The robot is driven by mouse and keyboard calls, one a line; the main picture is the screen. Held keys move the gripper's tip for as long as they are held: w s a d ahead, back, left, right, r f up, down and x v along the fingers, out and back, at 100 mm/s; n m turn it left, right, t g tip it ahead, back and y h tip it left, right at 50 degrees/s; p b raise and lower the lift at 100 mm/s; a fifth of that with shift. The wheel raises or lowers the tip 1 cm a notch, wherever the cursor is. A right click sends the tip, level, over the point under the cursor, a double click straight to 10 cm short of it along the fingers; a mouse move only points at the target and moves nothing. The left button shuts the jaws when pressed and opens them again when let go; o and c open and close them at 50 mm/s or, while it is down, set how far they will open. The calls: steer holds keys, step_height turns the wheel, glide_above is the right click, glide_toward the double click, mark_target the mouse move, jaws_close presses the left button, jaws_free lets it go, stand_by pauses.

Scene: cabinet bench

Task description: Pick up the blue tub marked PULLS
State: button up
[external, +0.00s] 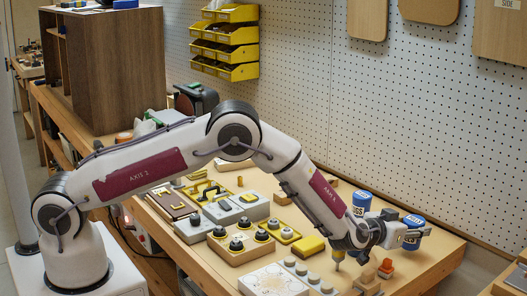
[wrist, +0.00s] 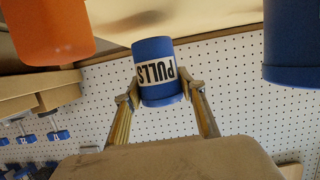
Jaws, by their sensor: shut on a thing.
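The blue tub marked PULLS (wrist: 155,72) is between the fingers of my gripper (wrist: 160,92) in the wrist view, its white label showing upside down. The fingers press on it from both sides. In the external view my gripper (external: 415,233) is at the right end of the bench, shut around this blue tub (external: 412,220), which the fingers partly cover. A shadow lies on the bench by the tub in the wrist view. I cannot tell whether the tub touches the bench.
Another blue tub (external: 361,202) stands close by; one also shows in the wrist view (wrist: 292,45). An orange thing (wrist: 48,30) is on the other side. Blocks and fittings (external: 240,243) cover the bench to the left. A pegboard wall (external: 330,100) stands behind.

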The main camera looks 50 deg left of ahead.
step_height(320, 180, up, 7)
steer(key=shift+r, duration=0.15)
stand_by(0.5)
